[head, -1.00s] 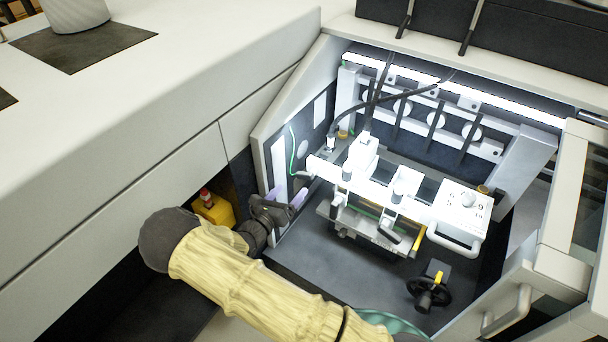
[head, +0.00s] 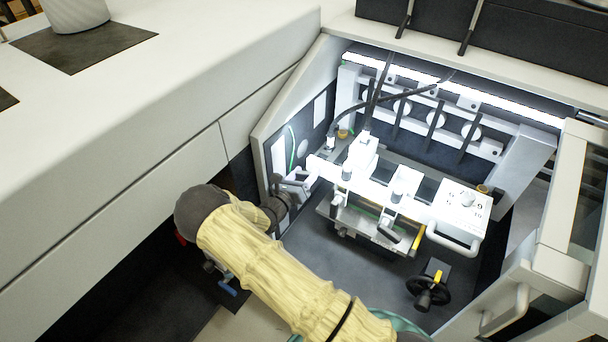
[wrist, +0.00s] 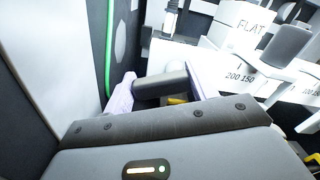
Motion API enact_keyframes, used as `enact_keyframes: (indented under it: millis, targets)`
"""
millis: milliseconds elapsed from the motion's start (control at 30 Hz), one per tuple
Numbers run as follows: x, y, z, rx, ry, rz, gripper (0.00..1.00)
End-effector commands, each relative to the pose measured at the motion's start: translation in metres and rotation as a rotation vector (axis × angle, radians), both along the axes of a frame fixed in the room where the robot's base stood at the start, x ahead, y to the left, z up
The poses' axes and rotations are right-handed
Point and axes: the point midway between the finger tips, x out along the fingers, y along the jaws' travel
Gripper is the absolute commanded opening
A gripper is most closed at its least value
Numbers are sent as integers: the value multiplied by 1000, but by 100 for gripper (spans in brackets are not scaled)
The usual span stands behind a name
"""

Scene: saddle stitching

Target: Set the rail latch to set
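My gripper (wrist: 160,82) shows in the wrist view with its two pale purple fingers spread apart. A dark grey rounded bar (wrist: 160,84) lies across the gap between the fingertips. It may be the rail latch's handle, but no label on it is readable; whether the fingers touch it I cannot tell. In the head view my gripper (head: 294,186) is at the left end of the bright white rail (head: 320,168), inside the lit machine bay. The latch's setting cannot be read. My forearm and wrist hide the area below the gripper.
A white block marked FLAT (wrist: 245,28) and a grey knob (wrist: 288,42) stand right of the fingers. The bay's left wall (wrist: 50,60) is close on the left, with a green cable (wrist: 109,45). A black handwheel (head: 428,292) sits at lower right; dark floor is clear before it.

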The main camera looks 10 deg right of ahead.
Motion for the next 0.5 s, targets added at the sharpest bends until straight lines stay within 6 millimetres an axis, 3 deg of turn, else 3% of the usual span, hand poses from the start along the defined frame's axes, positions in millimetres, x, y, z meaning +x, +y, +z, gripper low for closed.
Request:
enact_keyframes:
  millis: [33, 100, 500]
  targets:
    - [0, 0, 0, 0, 0, 1, 46]
    - [0, 1, 0, 1, 1, 2, 34]
    - [0, 2, 3, 110, -90, 3, 34]
